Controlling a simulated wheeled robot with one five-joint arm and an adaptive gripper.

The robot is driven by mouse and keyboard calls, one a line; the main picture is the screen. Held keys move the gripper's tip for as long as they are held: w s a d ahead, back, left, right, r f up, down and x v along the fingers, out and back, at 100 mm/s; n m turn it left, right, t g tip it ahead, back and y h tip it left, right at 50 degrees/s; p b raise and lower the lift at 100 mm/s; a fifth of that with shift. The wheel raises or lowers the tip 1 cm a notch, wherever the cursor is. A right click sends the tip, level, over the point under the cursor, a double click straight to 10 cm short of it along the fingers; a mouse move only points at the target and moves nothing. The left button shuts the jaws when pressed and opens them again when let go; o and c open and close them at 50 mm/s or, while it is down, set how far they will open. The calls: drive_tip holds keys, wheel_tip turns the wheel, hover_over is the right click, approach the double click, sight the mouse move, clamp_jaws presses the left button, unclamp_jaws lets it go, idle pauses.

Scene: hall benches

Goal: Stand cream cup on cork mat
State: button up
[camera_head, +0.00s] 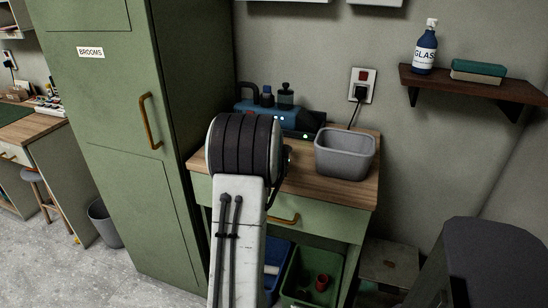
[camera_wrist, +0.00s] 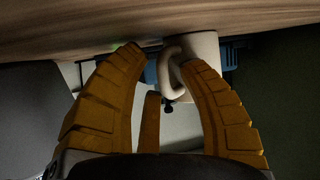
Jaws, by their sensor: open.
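The cream cup (camera_wrist: 205,48) shows in the wrist view at the upper middle, close to the wood surface, with its looped handle (camera_wrist: 172,66) toward the left. My gripper (camera_wrist: 161,58) has its two orange fingers apart, with the handle between their tips. The right fingertip overlaps the cup and handle; I cannot tell whether it touches. In the head view my arm hides the cup and most of my gripper. I see no cork mat in either view.
A grey bin (camera_head: 345,154) stands on the wooden bench top (camera_head: 325,188), right of my arm. A blue machine (camera_head: 257,118) stands at the back. A tall green cabinet (camera_head: 120,130) borders the bench on the left. A wall shelf (camera_head: 475,86) is at upper right.

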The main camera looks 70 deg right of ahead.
drive_tip(key=v, duration=1.1)
drive_tip(key=shift+a, duration=0.4)
drive_tip(key=shift+s+r, duration=0.1)
drive_tip(key=shift+r, duration=0.05)
